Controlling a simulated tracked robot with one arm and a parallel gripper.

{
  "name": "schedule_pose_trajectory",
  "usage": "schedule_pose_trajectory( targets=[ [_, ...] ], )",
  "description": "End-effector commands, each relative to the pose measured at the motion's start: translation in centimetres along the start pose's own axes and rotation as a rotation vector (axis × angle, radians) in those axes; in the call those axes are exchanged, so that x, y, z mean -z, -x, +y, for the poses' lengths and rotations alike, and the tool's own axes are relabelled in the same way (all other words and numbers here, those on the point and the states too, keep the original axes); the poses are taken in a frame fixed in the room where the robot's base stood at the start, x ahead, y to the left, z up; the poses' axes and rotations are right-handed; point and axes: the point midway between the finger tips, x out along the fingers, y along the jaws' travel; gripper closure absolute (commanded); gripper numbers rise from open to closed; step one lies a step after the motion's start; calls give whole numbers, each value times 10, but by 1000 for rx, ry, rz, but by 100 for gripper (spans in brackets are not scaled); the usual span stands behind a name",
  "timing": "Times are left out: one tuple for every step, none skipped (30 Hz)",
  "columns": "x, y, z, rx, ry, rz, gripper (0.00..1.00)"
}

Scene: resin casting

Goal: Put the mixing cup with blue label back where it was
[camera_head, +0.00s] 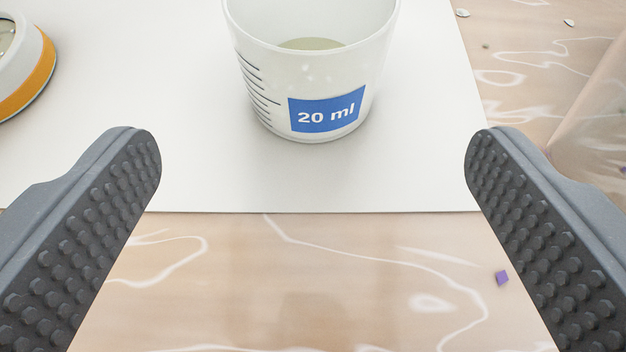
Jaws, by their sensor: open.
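The mixing cup (275,88) is white and translucent, with dark graduation lines and a blue label (326,109) reading "20 ml". It stands upright on a white mat (190,178), and a little pale liquid shows inside. The top of its rim is cut off by the picture's upper edge. My gripper (313,160) is wide open, with one dark studded finger at each side. The cup is ahead of the fingers and between their lines, and neither finger touches it. Nothing is between the fingertips.
A white round object with an orange band (33,82) sits at the upper left on the mat. A translucent item (592,125) is at the right edge. The surface below the mat is brownish with glossy streaks (300,290); a small purple chip (502,278) lies on it.

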Motion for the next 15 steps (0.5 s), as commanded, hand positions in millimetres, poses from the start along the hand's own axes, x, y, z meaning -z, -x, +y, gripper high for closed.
schedule_pose_trajectory(
  targets=[
    [1,9,0,0,0,0,16],
    [1,13,0,0,0,0,16],
    [1,18,0,-1,-1,0,16],
    [0,21,0,-1,-1,-1,16],
    [0,24,0,0,-1,0,16],
    [0,27,0,0,-1,0,16],
    [0,29,0,0,-1,0,16],
    [0,30,0,-1,-1,0,16],
    [0,32,0,-1,-1,0,16],
    [0,33,0,-1,-1,1,16],
    [0,34,0,-1,-1,1,16],
    [0,35,0,-1,0,1,16],
    [0,35,0,-1,0,1,16],
    [0,35,0,0,0,1,16],
    [0,35,0,0,0,1,16]
  ],
)
